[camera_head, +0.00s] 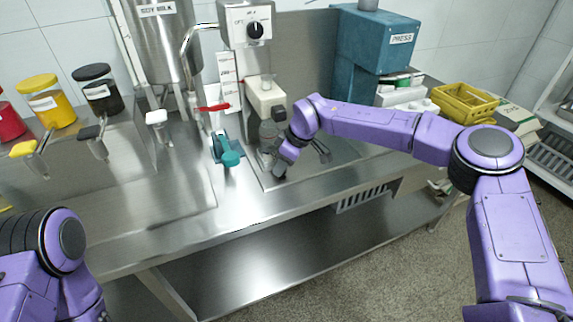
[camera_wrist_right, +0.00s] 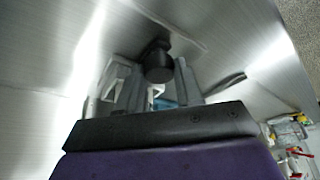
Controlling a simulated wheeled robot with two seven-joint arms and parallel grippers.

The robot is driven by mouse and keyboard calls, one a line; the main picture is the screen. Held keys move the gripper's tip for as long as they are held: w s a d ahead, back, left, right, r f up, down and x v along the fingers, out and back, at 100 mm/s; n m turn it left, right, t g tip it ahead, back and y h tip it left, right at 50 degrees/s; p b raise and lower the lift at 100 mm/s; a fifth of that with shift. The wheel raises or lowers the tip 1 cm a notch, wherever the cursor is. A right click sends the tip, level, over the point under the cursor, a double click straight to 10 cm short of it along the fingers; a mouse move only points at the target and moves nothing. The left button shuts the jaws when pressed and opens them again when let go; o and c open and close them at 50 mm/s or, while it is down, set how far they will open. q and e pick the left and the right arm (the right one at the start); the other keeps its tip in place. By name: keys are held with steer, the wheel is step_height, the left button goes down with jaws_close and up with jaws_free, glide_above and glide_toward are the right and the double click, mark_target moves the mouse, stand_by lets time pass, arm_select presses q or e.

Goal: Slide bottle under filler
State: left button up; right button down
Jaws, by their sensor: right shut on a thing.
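A greyish, see-through bottle (camera_head: 268,132) stands on the steel tray, just below the white filler head (camera_head: 266,98) of the machine. My right gripper (camera_head: 277,160) reaches in from the right and is shut on the bottle's lower part; its fingers and wrist hide some of it. In the right wrist view the fingers (camera_wrist_right: 162,92) show with a dark round part between them, too dim to identify. Only part of my left arm shows at the lower left; its gripper is outside the view.
A teal-handled tool (camera_head: 228,156) and a red lever (camera_head: 213,107) are left of the bottle. A steel tank (camera_head: 158,45) stands behind. A blue press (camera_head: 377,40) and a yellow crate (camera_head: 465,103) are to the right. The front steel counter (camera_head: 235,215) is clear.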

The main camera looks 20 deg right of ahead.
steer(key=shift+s+a, duration=0.15)
steer(key=shift+a, duration=0.05)
steer(key=c, duration=1.1)
jaws_free()
steer(key=shift+c, duration=0.2)
steer(key=shift+o, duration=0.6)
steer(key=shift+a, duration=0.2)
steer(key=b+v, duration=0.1)
steer(key=v, duration=0.2)
steer(key=s+d+b, duration=0.1)
steer(key=s+d, duration=0.1)
steer(key=d, duration=0.1)
steer(key=s+d+b, duration=0.1)
steer(key=s+d, duration=0.1)
steer(key=d, duration=0.1)
steer(key=s+d, duration=0.2)
steer(key=d, duration=0.1)
steer(key=shift+s+d+b, duration=0.4)
steer(key=shift+f, duration=0.1)
